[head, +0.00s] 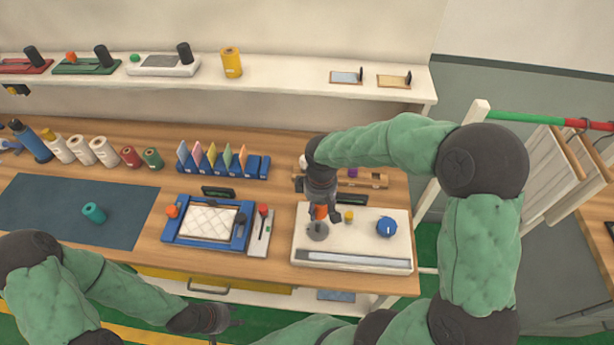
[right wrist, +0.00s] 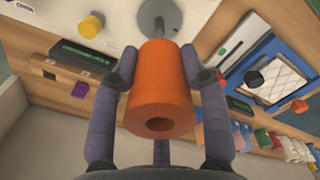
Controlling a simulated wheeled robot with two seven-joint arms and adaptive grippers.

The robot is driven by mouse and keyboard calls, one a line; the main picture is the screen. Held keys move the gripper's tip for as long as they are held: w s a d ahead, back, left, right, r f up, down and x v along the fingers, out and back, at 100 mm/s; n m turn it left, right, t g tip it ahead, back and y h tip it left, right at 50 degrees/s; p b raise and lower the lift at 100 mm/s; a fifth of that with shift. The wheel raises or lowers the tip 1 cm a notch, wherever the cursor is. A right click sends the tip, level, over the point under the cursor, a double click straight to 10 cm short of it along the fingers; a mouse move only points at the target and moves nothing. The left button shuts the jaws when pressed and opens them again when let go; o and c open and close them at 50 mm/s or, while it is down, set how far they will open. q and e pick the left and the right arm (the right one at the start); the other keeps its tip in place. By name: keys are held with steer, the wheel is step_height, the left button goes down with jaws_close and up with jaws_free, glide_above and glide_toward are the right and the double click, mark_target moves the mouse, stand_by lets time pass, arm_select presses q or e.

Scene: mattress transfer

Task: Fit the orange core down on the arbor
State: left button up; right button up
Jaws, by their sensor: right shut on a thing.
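The orange core (head: 320,212) is held between the fingers of my right gripper (head: 322,208), low over the white device at the right of the bench. In the right wrist view the orange core (right wrist: 160,95) fills the middle, with a finger of the right gripper (right wrist: 160,80) on each side and its hole facing the camera. The arbor (right wrist: 158,20) shows just beyond the core, a thin grey pin on a round grey base (head: 317,232). I cannot tell whether the core is around the pin's tip. My left gripper (head: 228,318) is at the lower left, away from the bench items; its fingers are unclear.
The white device (head: 340,257) also carries a yellow peg (head: 349,217) and a blue knob (head: 387,227). To its left is a blue frame (head: 178,237) with a quilted white pad. A teal roll (head: 94,212) lies on the dark mat (head: 45,215). Several rolls line the back.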

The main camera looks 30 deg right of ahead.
mark_target(318, 224)
steer(key=shift+r, duration=0.25)
steer(key=shift+f, duration=0.2)
steer(key=shift+f+b, duration=2.15)
steer(key=shift+f, duration=0.6)
steer(key=shift+f+b, duration=2.1)
steer(key=shift+f, duration=0.65)
steer(key=o, duration=1.2)
steer(key=shift+o, duration=0.2)
